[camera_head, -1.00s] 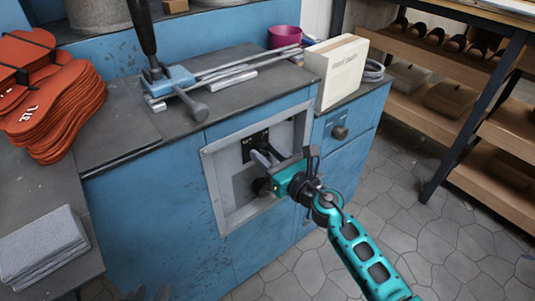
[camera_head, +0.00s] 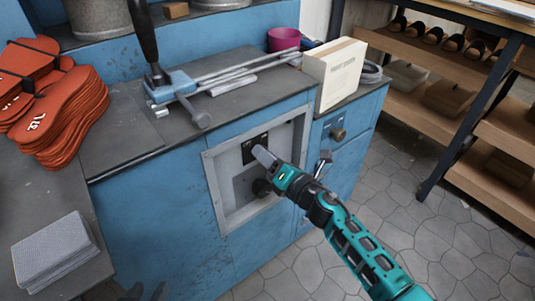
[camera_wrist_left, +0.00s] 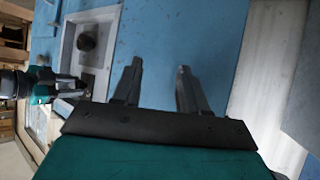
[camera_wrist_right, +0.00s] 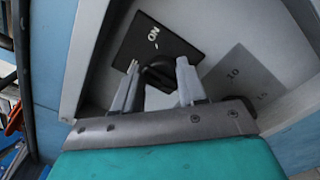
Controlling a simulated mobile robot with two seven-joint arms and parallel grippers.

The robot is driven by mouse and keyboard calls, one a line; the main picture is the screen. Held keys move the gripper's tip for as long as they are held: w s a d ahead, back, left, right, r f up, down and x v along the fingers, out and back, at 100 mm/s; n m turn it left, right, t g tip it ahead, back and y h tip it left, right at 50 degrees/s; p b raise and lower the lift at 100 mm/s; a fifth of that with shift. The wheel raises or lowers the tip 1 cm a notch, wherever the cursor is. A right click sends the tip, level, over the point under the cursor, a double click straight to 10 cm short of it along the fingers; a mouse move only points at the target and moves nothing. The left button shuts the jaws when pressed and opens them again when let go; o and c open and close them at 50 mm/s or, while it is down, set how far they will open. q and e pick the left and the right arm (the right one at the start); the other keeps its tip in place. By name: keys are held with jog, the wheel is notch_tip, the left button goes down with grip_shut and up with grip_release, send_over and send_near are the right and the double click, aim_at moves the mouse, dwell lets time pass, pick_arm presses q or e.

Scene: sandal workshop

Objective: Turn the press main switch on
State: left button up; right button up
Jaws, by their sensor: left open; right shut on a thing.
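The press main switch is a black plate (camera_wrist_right: 160,42) with a white "ON" mark and a dark knob (camera_wrist_right: 157,74), in the recessed grey panel (camera_head: 212,180) of the blue press cabinet. The plate also shows in the head view (camera_head: 248,150), largely hidden by my right gripper. My right gripper (camera_wrist_right: 158,66) has its fingers on both sides of the knob and is shut on it. My left gripper (camera_wrist_left: 156,66) is open and empty in front of the blue cabinet face. Its dark fingers show low at the left in the head view (camera_head: 143,292).
A round dark knob (camera_head: 261,187) sits lower in the same panel, and a grey plate marked 10 and 15 (camera_wrist_right: 243,84) is beside the switch. The panel's raised frame surrounds my right gripper. A cream box (camera_head: 335,75) and a long-handled lever (camera_head: 144,30) stand on the worktop above.

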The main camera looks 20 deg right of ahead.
jog(key=m, duration=0.2)
jog(key=m+p, duration=0.1)
jog(key=shift+d+m, duration=0.2)
jog(key=shift+m, duration=0.2)
jog(key=m+p, duration=0.1)
jog(key=m, duration=0.3)
jog(key=shift+f+m+p, duration=0.15)
jog(key=shift+m+p, duration=0.15)
jog(key=shift+m, duration=0.1)
jog(key=o, duration=1)
jog(key=shift+a, duration=0.1)
jog(key=p+v, duration=0.2)
jog(key=v, duration=1.1)
jog(key=shift+w, duration=0.1)
